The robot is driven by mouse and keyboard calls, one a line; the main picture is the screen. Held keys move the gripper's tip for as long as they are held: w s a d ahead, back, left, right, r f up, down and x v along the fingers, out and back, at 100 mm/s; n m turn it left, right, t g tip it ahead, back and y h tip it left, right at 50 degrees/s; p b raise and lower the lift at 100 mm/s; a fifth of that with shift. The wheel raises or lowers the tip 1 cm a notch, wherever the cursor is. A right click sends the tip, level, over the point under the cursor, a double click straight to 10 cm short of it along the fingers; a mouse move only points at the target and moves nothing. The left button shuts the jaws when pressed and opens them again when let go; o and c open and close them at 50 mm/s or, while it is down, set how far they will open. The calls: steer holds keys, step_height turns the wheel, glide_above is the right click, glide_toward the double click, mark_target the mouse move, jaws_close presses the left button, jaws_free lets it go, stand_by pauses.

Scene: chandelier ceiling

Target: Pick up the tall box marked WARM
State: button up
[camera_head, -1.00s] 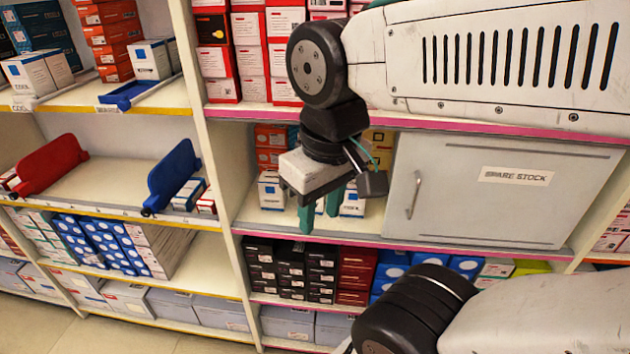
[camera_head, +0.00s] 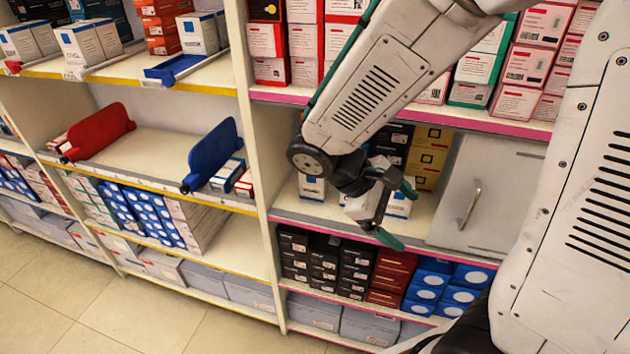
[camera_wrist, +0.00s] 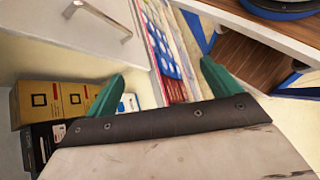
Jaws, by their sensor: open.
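I cannot read the word WARM on any box. In the head view, small white boxes with blue marks stand in the open compartment, one at the left (camera_head: 312,187) and one at the right (camera_head: 400,205), partly behind my gripper (camera_head: 402,216). My gripper has green fingers spread apart, with nothing seen between them, in front of this compartment. In the wrist view, my gripper (camera_wrist: 163,72) is open too. A white and blue box (camera_wrist: 128,103) shows beside its left finger, mostly hidden. More tall white and blue boxes (camera_head: 82,45) stand on the upper left shelf.
Yellow boxes (camera_head: 428,158) are stacked at the compartment's back. A grey cabinet door with a handle (camera_head: 470,205) closes its right side. Red (camera_head: 100,132) and blue (camera_head: 212,152) dividers stand on the left shelf, which is partly bare. Packed boxes fill the shelf below.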

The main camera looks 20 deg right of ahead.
mark_target(311, 185)
steer(key=w+f+n+t+h, duration=0.2)
steer(key=w+f+n+t, duration=0.1)
steer(key=w+n, duration=0.1)
steer(key=w+a+f+n+t+h, duration=0.1)
steer(key=w+f+n+t+h, duration=0.1)
steer(key=w+f+n+t, duration=0.1)
steer(key=w+a+f+n+t+h, duration=0.1)
steer(key=w+f+n+t+h, duration=0.1)
steer(key=w+n, duration=0.3)
steer(key=shift+w+a+f+n+t+h, duration=0.2)
steer(key=shift+w+f+n+t+h, duration=0.15)
steer(key=shift+w+f+t, duration=0.45)
steer(key=w+a+f+n+t, duration=0.1)
steer(key=w+a+f+n+t+y, duration=0.1)
steer(key=w+n+t, duration=0.1)
steer(key=w+a+f+n+t+y, duration=0.1)
steer(key=w+a+n+t, duration=0.1)
steer(key=shift+w+a+f, duration=0.1)
steer(key=shift+w+f, duration=0.1)
steer(key=shift+f, duration=0.05)
steer(key=w+a+n+t, duration=0.1)
steer(key=w+a+n+t+y, duration=0.2)
steer(key=w+a, duration=0.1)
steer(key=shift+r+t+y, duration=0.25)
steer(key=shift+t, duration=0.05)
steer(key=shift+w+n+t, duration=0.25)
steer(key=shift+w+t, duration=0.05)
steer(key=shift+w, duration=0.1)
steer(key=x, duration=0.7)
steer(key=shift+d, duration=0.2)
